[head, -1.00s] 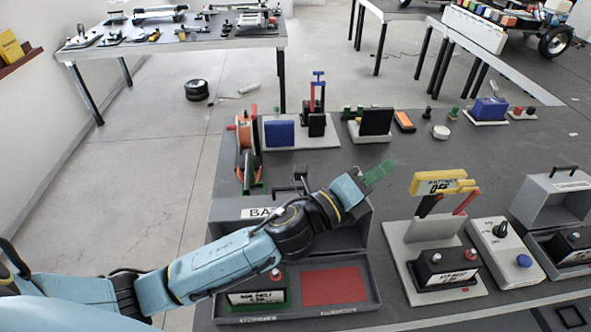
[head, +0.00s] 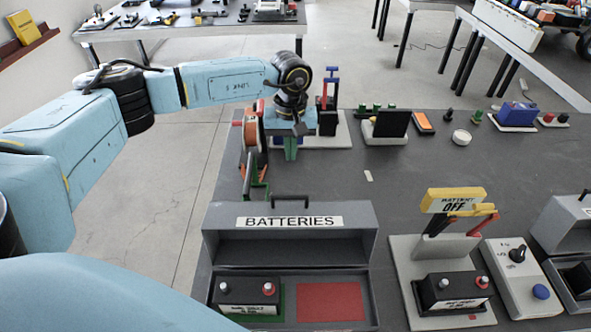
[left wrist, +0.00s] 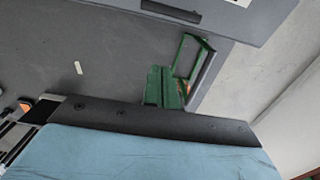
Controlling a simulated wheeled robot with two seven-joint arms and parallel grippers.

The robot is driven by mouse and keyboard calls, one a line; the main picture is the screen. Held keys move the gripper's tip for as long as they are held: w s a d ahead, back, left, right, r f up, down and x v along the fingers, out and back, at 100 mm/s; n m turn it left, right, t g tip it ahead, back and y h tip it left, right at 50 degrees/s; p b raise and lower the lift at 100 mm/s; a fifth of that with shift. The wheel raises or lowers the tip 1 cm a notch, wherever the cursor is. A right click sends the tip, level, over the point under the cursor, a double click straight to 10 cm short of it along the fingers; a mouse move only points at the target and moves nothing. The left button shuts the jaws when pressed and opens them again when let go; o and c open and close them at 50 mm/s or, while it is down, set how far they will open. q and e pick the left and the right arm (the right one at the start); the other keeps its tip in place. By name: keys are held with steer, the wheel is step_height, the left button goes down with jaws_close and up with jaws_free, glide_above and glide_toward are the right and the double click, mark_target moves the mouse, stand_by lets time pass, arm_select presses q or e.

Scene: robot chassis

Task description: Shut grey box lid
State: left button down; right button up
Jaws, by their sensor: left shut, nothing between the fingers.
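The grey box (head: 374,290) labelled BATTERIES stands at the front of the bench in the head view. Its lid (head: 222,246) is open and stands up at the back, with a dark handle on its top edge. Inside the box are a black battery (head: 247,291) at left and a red pad (head: 331,301) at right. My left gripper (head: 290,153) is shut and empty, fingers pointing down, beyond the lid and apart from it. In the left wrist view the lid (left wrist: 232,22) and its handle show at the top. My right gripper is out of view.
An orange reel (head: 251,135) on a green stand is close to the left of my left gripper. A battery switch stand (head: 400,258) and a second open grey box (head: 566,222) stand to the right. The bench middle (head: 420,165) is mostly clear.

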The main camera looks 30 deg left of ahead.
arm_select(q)
steer(key=s+d+f+p, duration=0.2)
steer(key=s+f+p, duration=0.1)
steer(key=f, duration=0.5)
steer(key=shift+s+d+p, duration=0.15)
steer(key=shift+s+p, duration=0.15)
steer(key=shift+p, duration=0.3)
